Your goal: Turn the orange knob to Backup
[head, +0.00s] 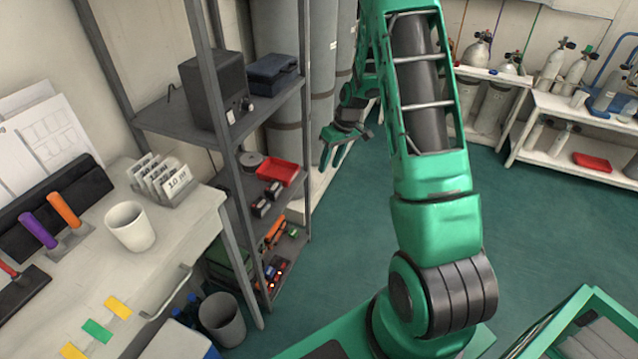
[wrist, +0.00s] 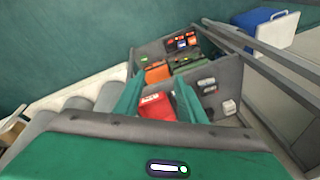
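I cannot make out an orange knob or a Backup mark in either view. My gripper (head: 334,154) hangs in the air beside the shelf rack, in front of tall grey cylinders, in the head view. In the wrist view my gripper (wrist: 158,98) has its two green fingers spread apart, with nothing held between them. The red tray (wrist: 154,107) on the rack shows beyond the gap, apart from the fingers. An orange upright handle (head: 64,209) stands beside a purple one on the left bench; I cannot tell whether it turns.
The grey shelf rack (head: 180,117) holds a black box (head: 214,88), the red tray (head: 279,171) and small devices. A white mug (head: 130,226) stands on the left bench. A bin (head: 222,319) is below. Benches with gas cylinders (head: 477,50) stand at the back right. Green floor between is clear.

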